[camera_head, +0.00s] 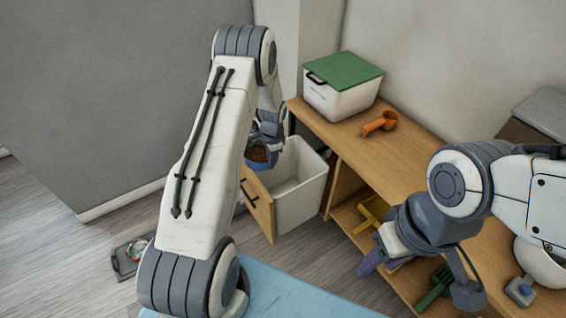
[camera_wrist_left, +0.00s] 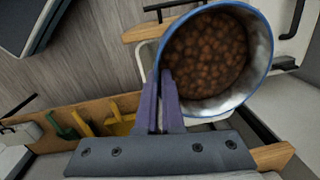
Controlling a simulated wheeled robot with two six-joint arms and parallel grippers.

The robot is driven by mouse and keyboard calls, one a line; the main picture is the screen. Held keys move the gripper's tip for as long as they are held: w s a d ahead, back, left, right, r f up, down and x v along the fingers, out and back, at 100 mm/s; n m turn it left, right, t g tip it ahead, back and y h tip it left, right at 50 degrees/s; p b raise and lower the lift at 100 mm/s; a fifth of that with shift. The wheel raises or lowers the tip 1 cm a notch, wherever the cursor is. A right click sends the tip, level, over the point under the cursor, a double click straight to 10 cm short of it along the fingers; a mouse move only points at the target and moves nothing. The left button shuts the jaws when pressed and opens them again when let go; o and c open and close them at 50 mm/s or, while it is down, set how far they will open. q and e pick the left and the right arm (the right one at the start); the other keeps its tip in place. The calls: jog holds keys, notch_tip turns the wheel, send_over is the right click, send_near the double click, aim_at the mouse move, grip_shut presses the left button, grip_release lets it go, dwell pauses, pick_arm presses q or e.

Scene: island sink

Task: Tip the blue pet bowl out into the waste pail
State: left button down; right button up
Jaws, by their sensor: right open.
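The blue pet bowl (camera_head: 262,162) is held by my left gripper (camera_head: 268,141), partly hidden behind my left arm in the head view. In the left wrist view the purple fingers (camera_wrist_left: 160,100) are shut on the rim of the bowl (camera_wrist_left: 246,92). Brown kibble (camera_wrist_left: 205,50) lies in the bowl. The white waste pail (camera_head: 308,185) stands in a pulled-out drawer with a wooden front; the bowl is near its left side, above the drawer front. Whether the bowl is over the opening is hard to tell. My right gripper (camera_head: 370,262) is open and empty beside the shelf.
A white bin with a green lid (camera_head: 345,75) and an orange scoop (camera_head: 380,123) stand on the wooden counter. Yellow (camera_head: 372,212) and green (camera_head: 435,287) tools lie on the shelf below. A grey tray (camera_head: 130,257) is on the floor.

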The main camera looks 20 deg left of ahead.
pick_arm(q)
jog(key=w+a+f+m+b, duration=0.1)
jog(key=a+f+m, duration=0.1)
jog(key=a, duration=0.2)
jog(key=w+a+f+m+b, duration=0.1)
jog(key=w+a+f+m, duration=0.1)
jog(key=a, duration=0.3)
jog(key=w+a+f+m+b, duration=0.1)
jog(key=a+f+m, duration=0.2)
jog(key=a+f, duration=0.1)
jog(key=shift+w+a+f+t+h, duration=0.15)
jog(key=shift+a+f+t+h, duration=0.15)
jog(key=shift+a+t, duration=0.15)
jog(key=shift+a+f+m, duration=0.1)
jog(key=shift+a+m, duration=0.3)
jog(key=shift+a, duration=0.1)
